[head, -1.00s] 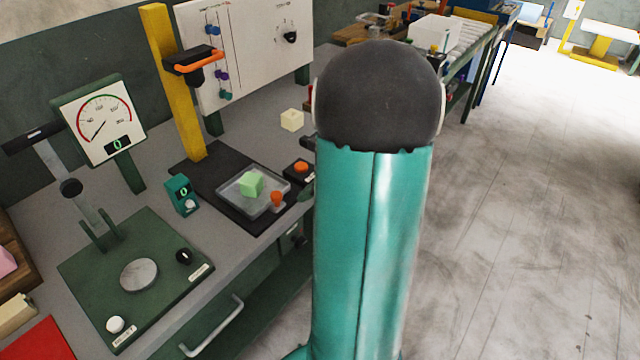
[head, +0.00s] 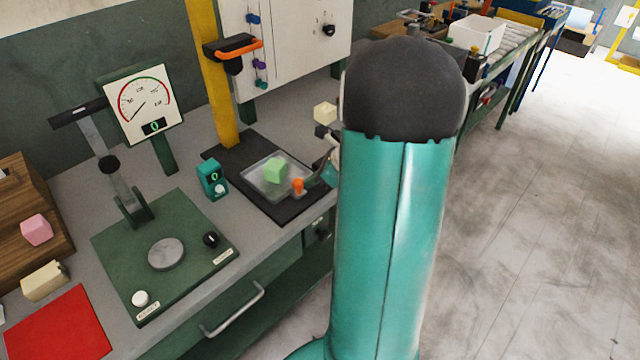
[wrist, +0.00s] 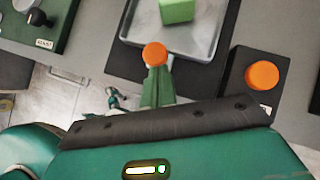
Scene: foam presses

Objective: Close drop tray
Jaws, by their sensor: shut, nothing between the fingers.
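The drop tray (head: 254,184) is a shallow grey tray with an orange knob (head: 298,185) at its front edge. It lies on a black base plate in front of the yellow post, with a pale green foam cube (head: 276,170) in it. The wrist view shows the tray (wrist: 200,44) at the top and its knob (wrist: 155,54) at the near edge. My gripper (wrist: 157,78) is shut and empty, its green fingers pointing at the knob and close to it. I cannot tell whether they touch. In the head view my arm hides most of the gripper.
A black box with an orange button (wrist: 262,76) is right of the tray in the wrist view. A teal readout box (head: 212,180) stands left of the tray. A green lever press (head: 190,262) and a dial gauge (head: 143,103) are further left. A cream cube (head: 325,112) lies behind.

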